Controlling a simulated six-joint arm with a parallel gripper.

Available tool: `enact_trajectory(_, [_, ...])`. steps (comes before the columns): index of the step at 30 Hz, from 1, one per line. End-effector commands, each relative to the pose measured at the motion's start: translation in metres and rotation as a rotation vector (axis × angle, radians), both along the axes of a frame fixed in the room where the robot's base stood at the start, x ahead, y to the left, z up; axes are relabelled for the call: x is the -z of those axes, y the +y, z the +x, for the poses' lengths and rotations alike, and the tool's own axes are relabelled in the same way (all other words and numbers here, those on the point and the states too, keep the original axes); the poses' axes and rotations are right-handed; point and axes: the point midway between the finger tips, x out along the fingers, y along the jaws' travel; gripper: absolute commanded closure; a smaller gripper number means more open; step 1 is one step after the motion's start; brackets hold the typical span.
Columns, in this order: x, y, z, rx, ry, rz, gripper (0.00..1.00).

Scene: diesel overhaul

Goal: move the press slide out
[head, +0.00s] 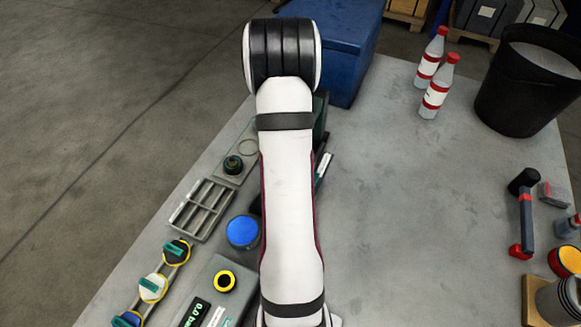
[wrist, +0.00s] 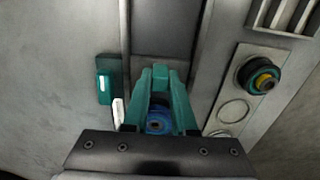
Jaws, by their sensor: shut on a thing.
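My gripper (wrist: 160,78) shows in the wrist view, with teal fingers closed together at their tips. They are shut on a small part at the dark grey press, which I take to be the press slide (wrist: 162,48). The fingers hide most of the held part, so its exact shape cannot be told. A blue round part (wrist: 158,122) shows between the fingers, nearer the camera. In the head view my arm covers the gripper and most of the press; only a dark green edge of its housing (head: 321,115) shows beside the arm.
A plate with a dark knob (wrist: 262,78) lies right of my gripper. A compartment tray (head: 203,210), blue disc (head: 242,231) and gauge box (head: 205,312) stand left of my arm. A blue bin (head: 335,45) stands behind. The table's middle right is clear.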

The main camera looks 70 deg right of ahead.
Motion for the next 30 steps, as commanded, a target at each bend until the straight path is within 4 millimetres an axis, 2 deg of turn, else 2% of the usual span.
enact_trajectory(8, [0.000,0.001,0.001,0.000,-0.001,-0.001,1.00])
enact_trajectory(24, [-0.001,0.038,0.001,-0.001,-0.001,-0.001,1.00])
enact_trajectory(30, [0.000,0.045,0.001,0.000,-0.002,-0.002,1.00])
